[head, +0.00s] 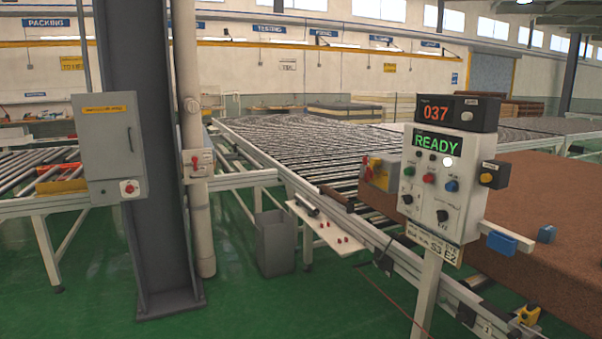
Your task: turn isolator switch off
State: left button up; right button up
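A grey electrical cabinet (109,148) is mounted on the dark steel column at the left. A red rotary knob on a pale plate, which looks like the isolator switch (129,188), sits at the cabinet's lower right corner. The knob's position is too small to read. A small box with a red lever (196,163) is fixed on the pale pipe right of the column; I cannot tell whether it is also a switch of this kind. Neither of my grippers is in view.
A control post (438,175) reading "READY" and "037" stands at the right, before a large brown block (545,200). A roller conveyor (300,150) runs behind. A grey bin (276,242) stands right of the column (140,90). The green floor (250,310) in front is mostly clear.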

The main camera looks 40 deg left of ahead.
aim_at(370, 173)
jog(key=u, duration=1.05)
jog(key=z, duration=0.55)
jog(key=i+j+z, duration=0.15)
jog(key=j+z, duration=0.2)
jog(key=i+j+z, duration=0.15)
jog(key=z, duration=0.25)
jog(key=j+z, duration=0.35)
jog(key=i+j, duration=0.05)
jog(key=j, duration=0.05)
